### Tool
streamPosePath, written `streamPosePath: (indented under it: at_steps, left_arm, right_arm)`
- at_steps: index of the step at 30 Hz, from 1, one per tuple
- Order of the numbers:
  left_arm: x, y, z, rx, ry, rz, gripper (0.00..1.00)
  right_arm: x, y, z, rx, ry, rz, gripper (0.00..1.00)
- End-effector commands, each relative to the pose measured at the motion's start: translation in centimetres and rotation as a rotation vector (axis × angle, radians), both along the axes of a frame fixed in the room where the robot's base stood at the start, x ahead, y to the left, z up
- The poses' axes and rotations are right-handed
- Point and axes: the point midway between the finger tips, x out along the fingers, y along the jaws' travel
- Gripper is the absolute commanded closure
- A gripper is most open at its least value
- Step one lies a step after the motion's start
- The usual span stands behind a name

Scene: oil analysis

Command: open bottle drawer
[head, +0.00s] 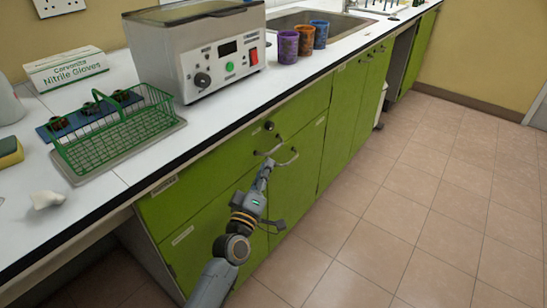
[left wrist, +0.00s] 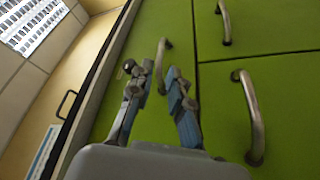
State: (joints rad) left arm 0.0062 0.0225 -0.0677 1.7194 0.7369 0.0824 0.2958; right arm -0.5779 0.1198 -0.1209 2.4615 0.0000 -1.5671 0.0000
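The green drawer front (head: 235,135) under the counter is flush with the cabinet, with a small label too small to read. A metal handle (head: 268,150) and a dark round lock are on it. My left gripper (head: 266,168) is just in front of this handle. In the left wrist view, my left gripper (left wrist: 157,76) is open, its two fingers apart, with a curved handle (left wrist: 163,58) showing between and beyond the tips. I cannot tell whether the fingers touch it. I cannot tell which label marks the bottle drawer. My right gripper is not in view.
Green doors with handles (left wrist: 250,115) adjoin the drawer. On the counter stand a water bath (head: 200,50), a green wire basket (head: 120,140), a glove box (head: 67,68) and several coloured cups (head: 288,47). The tiled floor (head: 400,220) to the right is clear.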

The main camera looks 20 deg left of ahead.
Motion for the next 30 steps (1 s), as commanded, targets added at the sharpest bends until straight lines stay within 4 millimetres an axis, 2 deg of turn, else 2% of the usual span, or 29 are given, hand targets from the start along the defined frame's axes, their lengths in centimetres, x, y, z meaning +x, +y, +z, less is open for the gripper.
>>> streamPosePath:
  at_steps: [5,12,18,25,26,28,30]
  left_arm:
    - [2.5,0.0,0.7,-0.003,-0.005,0.001,0.81]
    - [5.8,-0.1,1.2,-0.001,-0.001,0.000,0.81]
    - [6.9,-0.1,1.5,0.001,0.001,0.000,0.81]
    - [6.9,-0.1,1.5,0.001,0.001,0.000,0.81]
    - [6.9,-0.1,1.5,0.001,0.001,0.000,0.85]
    - [6.9,-0.1,1.5,0.001,0.001,0.000,1.00]
    - [6.9,-0.1,1.5,0.002,0.001,0.000,1.00]
  right_arm:
    - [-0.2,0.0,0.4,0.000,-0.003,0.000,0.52]
    - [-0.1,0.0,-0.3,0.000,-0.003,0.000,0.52]
    - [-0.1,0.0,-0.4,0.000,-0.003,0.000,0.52]
    - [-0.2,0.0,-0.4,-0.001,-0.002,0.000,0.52]
    - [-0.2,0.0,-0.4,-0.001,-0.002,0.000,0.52]
    - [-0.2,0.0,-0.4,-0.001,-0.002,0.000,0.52]
    - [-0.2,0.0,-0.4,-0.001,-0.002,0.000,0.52]
